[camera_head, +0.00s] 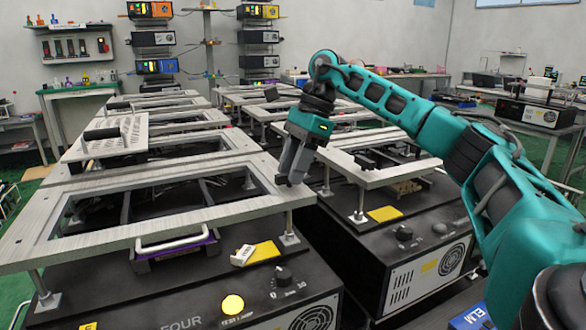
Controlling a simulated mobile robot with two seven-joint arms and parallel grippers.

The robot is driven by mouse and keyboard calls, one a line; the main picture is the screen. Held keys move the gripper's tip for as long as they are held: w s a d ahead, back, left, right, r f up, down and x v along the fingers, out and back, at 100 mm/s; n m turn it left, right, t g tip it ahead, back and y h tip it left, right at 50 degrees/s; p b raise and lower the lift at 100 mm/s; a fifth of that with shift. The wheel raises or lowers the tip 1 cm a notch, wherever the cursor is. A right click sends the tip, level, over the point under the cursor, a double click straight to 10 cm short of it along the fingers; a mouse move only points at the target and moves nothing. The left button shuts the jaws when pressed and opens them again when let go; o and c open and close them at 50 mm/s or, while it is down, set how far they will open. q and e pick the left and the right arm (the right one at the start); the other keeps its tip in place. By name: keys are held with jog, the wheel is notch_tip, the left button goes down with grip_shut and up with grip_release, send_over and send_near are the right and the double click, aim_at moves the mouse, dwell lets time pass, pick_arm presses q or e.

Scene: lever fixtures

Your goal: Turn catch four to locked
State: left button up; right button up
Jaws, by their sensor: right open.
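The black box lettered FOUR (181,324) stands at the front left under a pale, slotted frame (120,238). A white bar handle (175,243) lies at the frame's front edge above a purple-edged part. A small white lever-like piece (242,255) sits beside a yellow plate (263,251) on the box top. I cannot tell which part is the catch or read its setting. My right gripper (288,182) points down above the frame's right front corner, with its grey fingers open and nothing seen between them. It is up and right of the white handle and small white piece.
A black knob (283,275) and yellow button (232,305) are on the box front. A similar fixture with a yellow plate (384,214) stands close on the right. More pale frames (150,140) run back in rows. My right arm covers much of the right side.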

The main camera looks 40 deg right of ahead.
pick_arm(q)
jog(key=shift+w+r, duration=0.1)
jog(key=shift+w, duration=0.05)
pick_arm(e)
grip_shut()
dwell(0.4)
